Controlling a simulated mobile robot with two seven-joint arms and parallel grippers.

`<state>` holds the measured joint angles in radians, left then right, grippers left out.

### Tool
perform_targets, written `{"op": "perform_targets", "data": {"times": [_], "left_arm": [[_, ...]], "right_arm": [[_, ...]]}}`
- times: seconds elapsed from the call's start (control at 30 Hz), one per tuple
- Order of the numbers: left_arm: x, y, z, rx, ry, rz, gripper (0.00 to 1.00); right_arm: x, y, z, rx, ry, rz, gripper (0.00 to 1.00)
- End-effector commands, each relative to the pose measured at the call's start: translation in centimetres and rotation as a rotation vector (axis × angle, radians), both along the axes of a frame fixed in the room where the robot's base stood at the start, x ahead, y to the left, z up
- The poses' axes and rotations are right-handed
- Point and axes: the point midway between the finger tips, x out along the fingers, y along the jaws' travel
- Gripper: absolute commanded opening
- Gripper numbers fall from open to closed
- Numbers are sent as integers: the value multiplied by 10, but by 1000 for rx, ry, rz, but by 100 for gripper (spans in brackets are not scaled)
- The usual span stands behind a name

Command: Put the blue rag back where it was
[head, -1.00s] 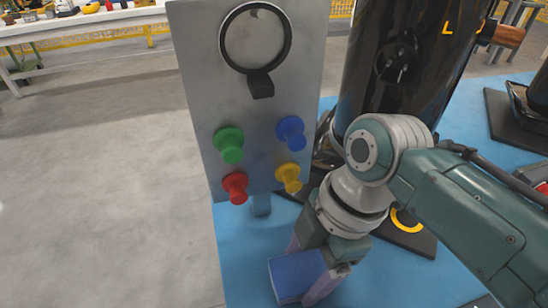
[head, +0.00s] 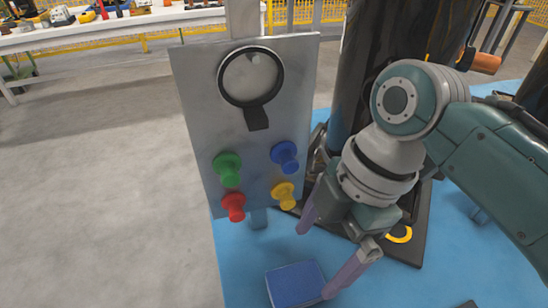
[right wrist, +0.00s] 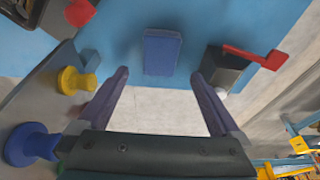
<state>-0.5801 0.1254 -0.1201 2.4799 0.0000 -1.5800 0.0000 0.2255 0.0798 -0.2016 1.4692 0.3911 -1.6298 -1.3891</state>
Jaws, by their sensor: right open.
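The blue rag (head: 296,286) is a folded, block-like pad lying on the lighter blue pallet deck (head: 240,270), below the knob panel. In the right wrist view the rag (right wrist: 162,52) lies near the deck's edge, beyond the gap between my fingertips. My right gripper (head: 316,260) is open and empty, its fingers spread wide. In the head view one fingertip overlaps the rag's right edge; the wrist view shows the fingers clear of it. My left gripper is not in view.
The wrist view shows a red lever (right wrist: 255,57) right of the rag. Grey floor lies open at left.

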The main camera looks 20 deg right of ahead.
Motion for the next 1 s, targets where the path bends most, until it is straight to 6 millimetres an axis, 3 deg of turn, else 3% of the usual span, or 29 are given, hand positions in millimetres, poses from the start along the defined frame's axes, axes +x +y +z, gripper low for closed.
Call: {"op": "perform_targets", "data": {"times": [0.03,0.2,0.37,0.47,0.63,0.8,1.0], "left_arm": [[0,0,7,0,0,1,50],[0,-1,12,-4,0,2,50],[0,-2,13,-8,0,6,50],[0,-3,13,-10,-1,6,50],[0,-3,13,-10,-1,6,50],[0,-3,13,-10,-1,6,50],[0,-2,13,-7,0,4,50]], "right_arm": [[0,-3,13,-2,-2,0,100],[0,-9,31,-1,0,0,100],[-1,-11,35,-2,2,-10,100],[-13,-13,31,-16,7,-110,100],[-60,-27,29,-58,8,-584,100],[-103,-50,51,-42,-25,-1105,100],[-124,-65,74,2,-55,-1415,100]]}}
